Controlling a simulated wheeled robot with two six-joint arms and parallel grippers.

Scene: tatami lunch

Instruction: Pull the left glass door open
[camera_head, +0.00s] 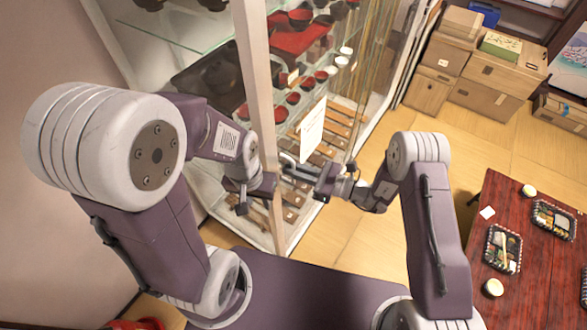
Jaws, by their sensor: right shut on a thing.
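The glass cabinet has a pale upright frame post (258,100) at its near corner and a glass door (345,95) facing right, with a white paper notice (312,130) on it. A curved metallic door handle (289,160) shows beside the post, partly hidden by my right gripper. My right gripper (298,174) is shut on this handle, just right of the post. My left gripper (257,196) is lower and left of the post, its two dark fingers apart and empty. Where the door's edges meet the frame is hard to make out.
Red and black bowls (300,18) and wooden boxes (335,125) fill the cabinet shelves. Cardboard boxes (490,88) stand at the upper right. A red wooden table (535,270) with bento trays is at the lower right.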

